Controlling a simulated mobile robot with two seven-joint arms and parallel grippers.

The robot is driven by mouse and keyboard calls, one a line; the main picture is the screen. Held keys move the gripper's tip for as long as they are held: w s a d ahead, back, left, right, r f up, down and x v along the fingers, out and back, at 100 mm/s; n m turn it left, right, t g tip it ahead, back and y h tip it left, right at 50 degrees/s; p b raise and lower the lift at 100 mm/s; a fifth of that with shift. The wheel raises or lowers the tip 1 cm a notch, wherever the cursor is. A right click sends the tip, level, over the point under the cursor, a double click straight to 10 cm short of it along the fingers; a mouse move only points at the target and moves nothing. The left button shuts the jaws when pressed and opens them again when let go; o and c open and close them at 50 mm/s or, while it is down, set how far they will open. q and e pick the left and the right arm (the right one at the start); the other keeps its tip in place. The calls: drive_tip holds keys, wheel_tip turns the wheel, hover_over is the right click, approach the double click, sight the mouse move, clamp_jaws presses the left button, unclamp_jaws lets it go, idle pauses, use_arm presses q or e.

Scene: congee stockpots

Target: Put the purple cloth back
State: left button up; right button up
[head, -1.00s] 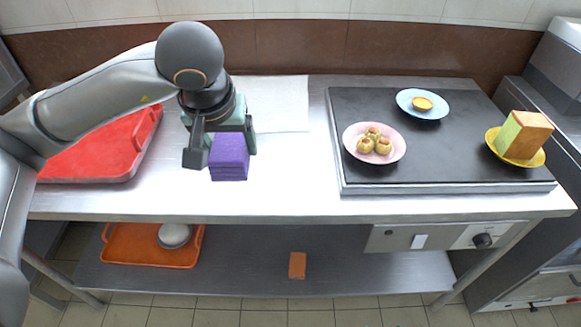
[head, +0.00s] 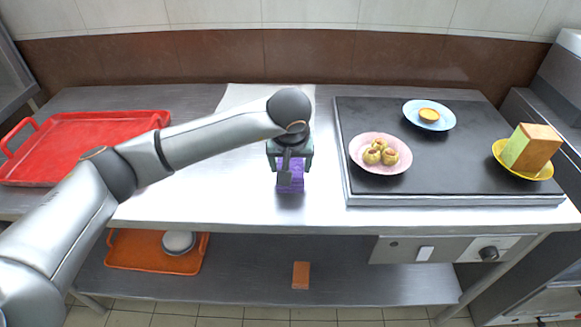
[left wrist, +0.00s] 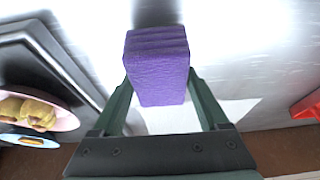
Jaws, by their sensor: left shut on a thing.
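The purple cloth (head: 291,184) is a folded, layered block over the steel counter, left of the black griddle. My left gripper (head: 290,172) reaches it from above and is shut on it. In the left wrist view the purple cloth (left wrist: 158,62) sits between the two green fingers of my left gripper (left wrist: 160,82). I cannot tell whether the cloth touches the counter or hangs just above it. My right gripper is not in view.
A white sheet (head: 238,97) lies behind my arm. A red tray (head: 60,170) is at the left. The griddle (head: 465,165) holds a pink plate (head: 360,161), a blue plate (head: 410,113) and a yellow plate (head: 541,175) with food. An orange tray (head: 125,252) is on the lower shelf.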

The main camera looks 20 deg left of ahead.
use_arm(q)
drive_tip(key=shift+f, duration=0.5)
drive_tip(key=shift+f, duration=0.2)
drive_tip(key=o, duration=1.2)
drive_tip(key=shift+r, duration=0.15)
drive_tip(key=shift+r, duration=0.25)
drive_tip(key=v, duration=1.1)
drive_tip(key=shift+s+d+r+p, duration=0.1)
drive_tip(key=shift+s+r+p, duration=0.15)
drive_tip(key=shift+r+p, duration=0.05)
